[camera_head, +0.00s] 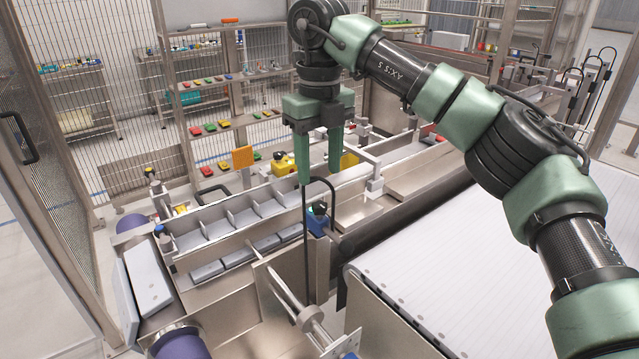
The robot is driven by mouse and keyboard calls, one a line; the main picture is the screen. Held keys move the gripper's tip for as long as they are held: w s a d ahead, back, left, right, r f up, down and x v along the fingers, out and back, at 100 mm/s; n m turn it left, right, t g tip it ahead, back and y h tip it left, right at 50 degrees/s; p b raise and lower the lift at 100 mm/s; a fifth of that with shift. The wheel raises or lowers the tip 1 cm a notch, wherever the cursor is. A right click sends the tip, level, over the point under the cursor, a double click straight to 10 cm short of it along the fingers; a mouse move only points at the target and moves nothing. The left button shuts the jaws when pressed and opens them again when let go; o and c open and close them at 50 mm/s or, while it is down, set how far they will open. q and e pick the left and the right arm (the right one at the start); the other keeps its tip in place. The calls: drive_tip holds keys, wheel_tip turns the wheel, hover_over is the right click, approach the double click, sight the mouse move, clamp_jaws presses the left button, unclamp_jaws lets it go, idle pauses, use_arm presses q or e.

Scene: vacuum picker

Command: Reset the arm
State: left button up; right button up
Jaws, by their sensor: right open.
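My right arm (502,150) comes in from the right edge and bends over the white conveyor. My right gripper (319,165) points down with its two green fingers apart. It is open, and nothing shows between the fingers. It hangs above the divided metal tray area, near the middle of the picture. My left gripper does not show.
A metal tray (222,225) with dividers and several grey blocks (207,271) stands below left. A white conveyor (480,270) fills the lower right. A thin black rod (306,245) rises below the gripper. Shelves (240,75) and mesh fencing stand behind.

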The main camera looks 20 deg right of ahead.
drive_tip(key=shift+r, duration=0.35)
